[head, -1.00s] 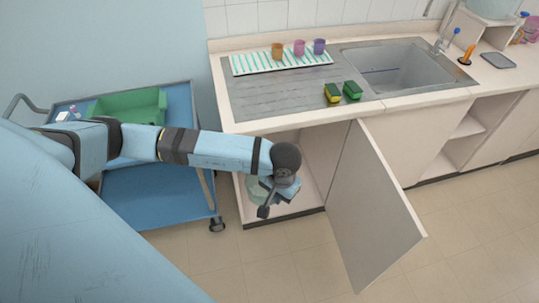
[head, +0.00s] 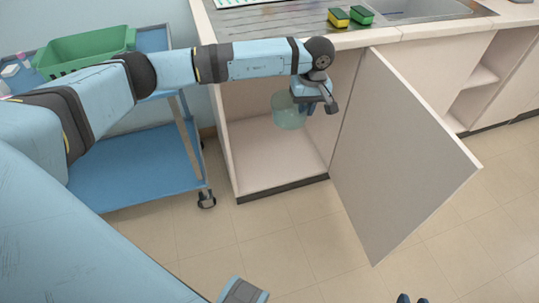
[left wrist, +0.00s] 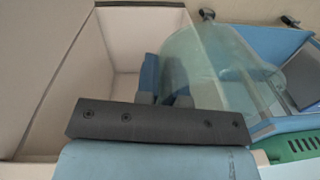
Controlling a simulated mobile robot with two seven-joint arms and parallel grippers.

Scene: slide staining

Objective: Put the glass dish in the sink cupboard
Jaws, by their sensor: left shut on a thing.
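The glass dish (head: 288,112) is clear and pale green. My left gripper (head: 307,106) is shut on its edge and holds it in the air at the sink cupboard's opening. The cupboard (head: 270,165) is open and its floor is bare. The dish is above that floor; how far inside it is, I cannot tell. In the left wrist view the dish (left wrist: 215,65) is beyond the gripper (left wrist: 165,92), with the cupboard wall (left wrist: 60,65) at left. Two dark tips of my right gripper (head: 413,299) show apart at the bottom edge of the head view.
The cupboard door (head: 395,160) stands wide open to the right. A blue trolley (head: 130,185) with a green crate (head: 85,50) stands left of the cupboard. The floor in front is clear.

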